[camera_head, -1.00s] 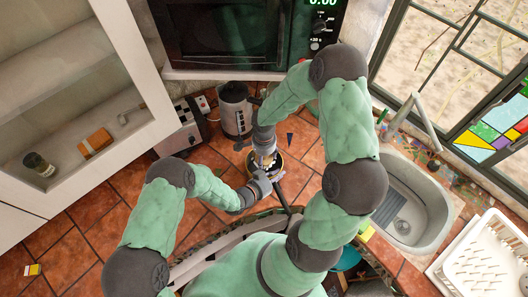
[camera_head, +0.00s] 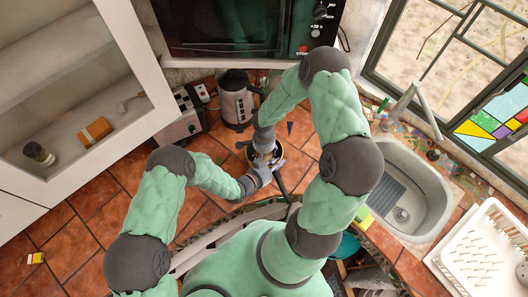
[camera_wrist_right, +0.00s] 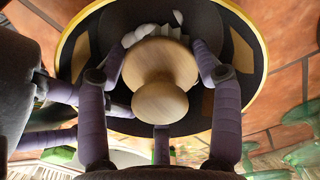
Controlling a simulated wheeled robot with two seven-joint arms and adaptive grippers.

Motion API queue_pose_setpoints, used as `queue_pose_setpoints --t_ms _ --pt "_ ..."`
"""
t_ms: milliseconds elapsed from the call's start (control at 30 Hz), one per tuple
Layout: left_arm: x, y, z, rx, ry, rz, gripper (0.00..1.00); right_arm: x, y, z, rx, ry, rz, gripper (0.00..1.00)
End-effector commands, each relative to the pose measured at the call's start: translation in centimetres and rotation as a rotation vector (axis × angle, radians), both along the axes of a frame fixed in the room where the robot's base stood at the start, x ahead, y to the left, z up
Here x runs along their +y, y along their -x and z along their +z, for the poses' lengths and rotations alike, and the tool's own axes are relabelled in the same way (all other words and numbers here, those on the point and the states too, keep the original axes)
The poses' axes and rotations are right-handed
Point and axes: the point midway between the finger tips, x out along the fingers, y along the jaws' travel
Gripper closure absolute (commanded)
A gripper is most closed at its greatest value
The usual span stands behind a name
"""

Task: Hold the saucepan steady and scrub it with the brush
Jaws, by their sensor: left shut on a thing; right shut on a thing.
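The dark saucepan (camera_head: 279,153) with a yellow-gold rim stands on the tiled counter in front of me, mostly covered by my grippers in the head view. Its dark handle (camera_head: 281,187) points toward me. In the right wrist view the pan (camera_wrist_right: 78,62) fills the middle. The brush (camera_wrist_right: 160,104) has a round pale wooden knob and pale bristles partly showing behind it. My right gripper (camera_wrist_right: 160,58) is shut around the knob, with the brush inside the pan's outline. My left gripper (camera_head: 264,174) is shut at the pan's near side; its exact grip is hidden.
A metal kettle (camera_head: 235,100) and a toaster (camera_head: 180,120) stand behind to the left. A sink (camera_head: 425,195) and a white dish rack (camera_head: 485,250) are at the right. A microwave (camera_head: 225,30) is at the back. The tiles at left are mostly clear.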

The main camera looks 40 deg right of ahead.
Motion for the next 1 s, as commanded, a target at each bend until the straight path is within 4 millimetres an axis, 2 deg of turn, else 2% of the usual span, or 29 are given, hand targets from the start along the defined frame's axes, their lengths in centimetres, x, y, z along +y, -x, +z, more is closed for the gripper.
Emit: queue_pose_setpoints --t_ms 467,1000 --pt "-0.1 -0.16 0.21 -0.004 0.005 0.0 1.0 -0.01 -0.01 -0.02 0.0 0.0 0.0 0.68" --pt "-0.11 -0.16 0.22 -0.004 0.005 0.0 1.0 -0.02 -0.01 -0.94 0.0 0.0 -0.001 0.68"
